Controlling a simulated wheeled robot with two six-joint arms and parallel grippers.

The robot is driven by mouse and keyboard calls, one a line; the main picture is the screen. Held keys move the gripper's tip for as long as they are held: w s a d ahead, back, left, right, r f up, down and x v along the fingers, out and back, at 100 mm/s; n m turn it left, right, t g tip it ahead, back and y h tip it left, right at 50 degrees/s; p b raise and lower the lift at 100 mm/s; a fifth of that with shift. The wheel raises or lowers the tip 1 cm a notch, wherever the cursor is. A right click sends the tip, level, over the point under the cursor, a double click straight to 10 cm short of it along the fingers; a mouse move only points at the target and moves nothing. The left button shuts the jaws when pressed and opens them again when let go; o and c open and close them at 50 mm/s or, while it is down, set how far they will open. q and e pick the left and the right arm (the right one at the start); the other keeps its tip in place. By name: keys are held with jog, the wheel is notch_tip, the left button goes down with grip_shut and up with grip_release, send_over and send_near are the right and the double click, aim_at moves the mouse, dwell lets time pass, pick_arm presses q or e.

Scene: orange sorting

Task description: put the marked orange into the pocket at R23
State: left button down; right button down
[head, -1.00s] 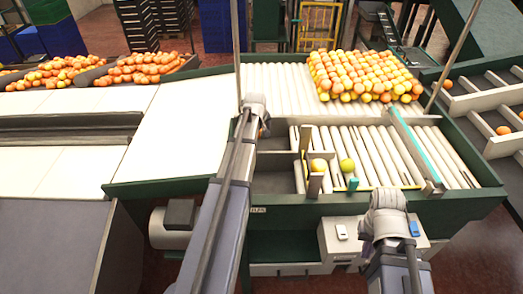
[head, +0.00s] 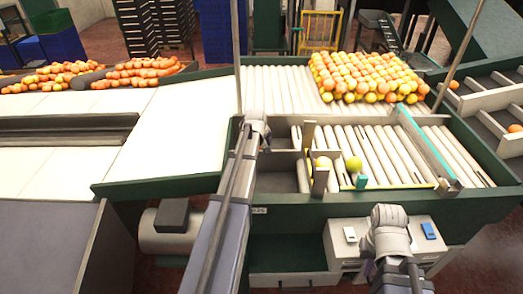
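I cannot make out a mark on either. A large pile of oranges (head: 366,78) lies on the rollers behind. The end of my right arm (head: 390,216) is in front of the station, nearer than the two fruits; its fingers cannot be told apart. The end of my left arm (head: 257,126) is over the left side of the roller section; its fingers are not clear. I cannot read a pocket label R23.
Divided pockets (head: 497,100) with a few oranges stand at the right. A teal bar (head: 427,143) crosses the rollers. A white sloping surface (head: 180,125) is clear at the left. Two thin poles rise from the station. A light box (head: 372,240) is on its front.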

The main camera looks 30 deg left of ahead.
pick_arm(q)
jog(key=shift+r, duration=0.1)
jog(key=shift+c, duration=0.4)
grip_release()
jog(key=shift+r, duration=0.1)
jog(key=p+v, duration=1)
jog(key=v, duration=0.2)
jog(key=shift+p, duration=0.4)
jog(key=shift+d, duration=0.1)
